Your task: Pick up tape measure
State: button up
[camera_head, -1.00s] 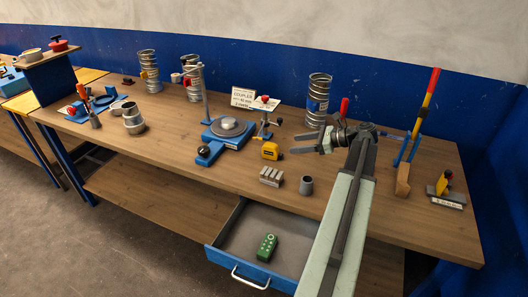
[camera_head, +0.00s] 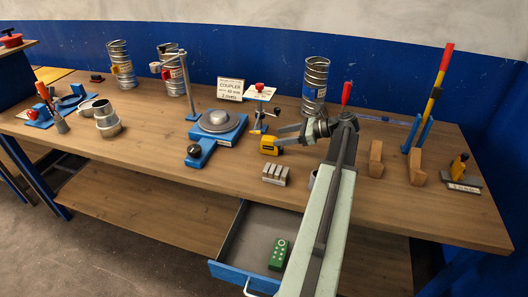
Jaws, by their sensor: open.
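The tape measure (camera_head: 269,145) is a small yellow block with a dark label, upright on the wooden bench. It sits right of the blue turntable fixture. My gripper (camera_head: 278,135) reaches in from the right with its jaws open and pointing left, at the tape measure's upper right. One finger overlaps the tape measure in the picture. I cannot tell whether it touches the tape measure or only passes in front of or above it.
A blue turntable fixture (camera_head: 218,124) stands left of the tape measure, and a grey slotted block (camera_head: 275,174) lies in front. A small stand with a red knob (camera_head: 260,87) is close behind. The open drawer (camera_head: 232,240) below holds a green remote (camera_head: 279,254). A spiral duct (camera_head: 315,86) stands behind.

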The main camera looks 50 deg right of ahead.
aim_at(263, 143)
notch_tip(263, 143, down, 2)
jog(key=shift+w+a+f+b, duration=0.1)
jog(key=shift+f+b, duration=0.15)
jog(key=shift+b, duration=0.45)
jog(key=shift+b+x, duration=0.5)
jog(key=shift+x, duration=0.75)
jog(key=b+x, duration=0.1)
jog(key=x, duration=0.4)
jog(key=shift+w+r+b, duration=0.15)
jog(key=shift+w+b, duration=0.15)
jog(key=shift+b, duration=0.05)
jog(key=shift+r, duration=0.1)
grip_shut()
